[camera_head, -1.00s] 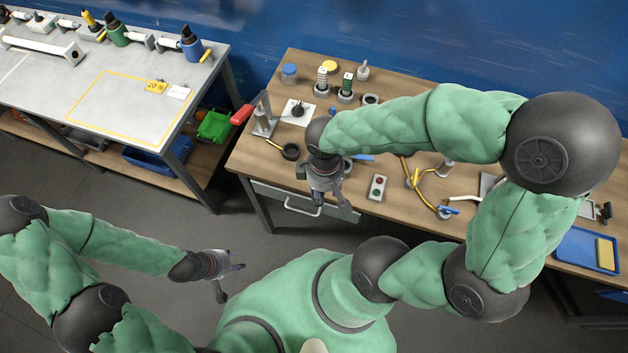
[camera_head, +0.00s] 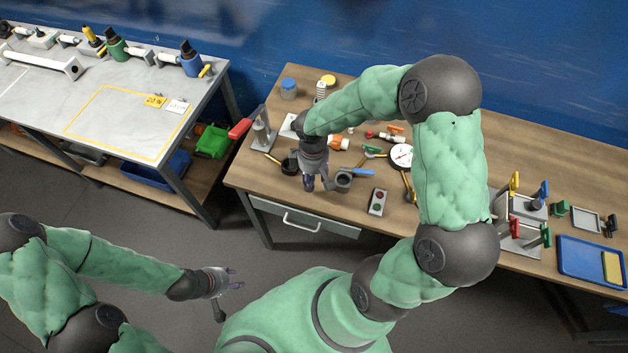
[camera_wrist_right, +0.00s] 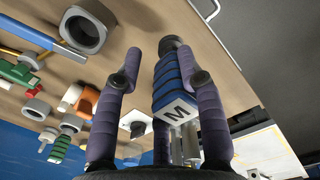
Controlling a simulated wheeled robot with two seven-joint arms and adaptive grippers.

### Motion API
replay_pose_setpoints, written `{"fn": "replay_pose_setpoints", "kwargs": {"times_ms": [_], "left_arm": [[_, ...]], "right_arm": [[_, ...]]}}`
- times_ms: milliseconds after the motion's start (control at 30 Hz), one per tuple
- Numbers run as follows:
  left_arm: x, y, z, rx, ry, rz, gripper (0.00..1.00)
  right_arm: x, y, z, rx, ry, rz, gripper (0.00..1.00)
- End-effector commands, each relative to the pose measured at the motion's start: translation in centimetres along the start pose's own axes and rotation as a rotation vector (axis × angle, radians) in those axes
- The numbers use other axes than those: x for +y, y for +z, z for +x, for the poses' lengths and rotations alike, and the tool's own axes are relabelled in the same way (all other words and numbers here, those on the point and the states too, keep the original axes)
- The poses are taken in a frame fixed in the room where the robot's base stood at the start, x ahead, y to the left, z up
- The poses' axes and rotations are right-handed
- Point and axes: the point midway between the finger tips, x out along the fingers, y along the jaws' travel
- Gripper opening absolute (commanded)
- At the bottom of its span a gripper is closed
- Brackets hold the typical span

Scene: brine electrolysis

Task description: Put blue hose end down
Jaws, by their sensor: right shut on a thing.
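My right gripper (camera_wrist_right: 165,72) is shut on the blue hose end (camera_wrist_right: 168,75), a ribbed blue and black piece with a dark tip and a white label marked M. In the head view my right gripper (camera_head: 317,184) is over the front left of the wooden table (camera_head: 262,178); its fingers mostly hide the hose end there. I cannot tell whether the hose end touches the table. My left gripper (camera_head: 236,279) is open and empty, over the floor in front of the table.
A grey ring with a blue bar (camera_head: 358,173) lies just right of my right gripper. A dark round cup (camera_head: 289,164) and a red-handled stand (camera_head: 261,135) are to its left. A button box (camera_head: 377,202), a gauge (camera_head: 402,155) and a blue tray (camera_head: 590,268) are further right.

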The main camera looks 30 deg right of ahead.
Motion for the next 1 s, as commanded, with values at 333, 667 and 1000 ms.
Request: {"fn": "replay_pose_setpoints", "kwargs": {"times_ms": [333, 667, 1000], "left_arm": [[-0.2, 0.0, 0.5, 0.000, 0.000, 0.000, 0.40], [-0.3, 0.0, 0.9, 0.000, 0.000, 0.000, 0.40], [-0.3, 0.0, 0.8, 0.000, 0.000, 0.000, 0.40]], "right_arm": [[0.2, -0.2, 3.4, 0.000, 0.001, 0.000, 0.00], [0.2, -0.3, 3.8, 0.000, 0.000, 0.000, 0.00], [0.2, -0.2, 3.6, 0.000, 0.000, 0.000, 0.62]]}}
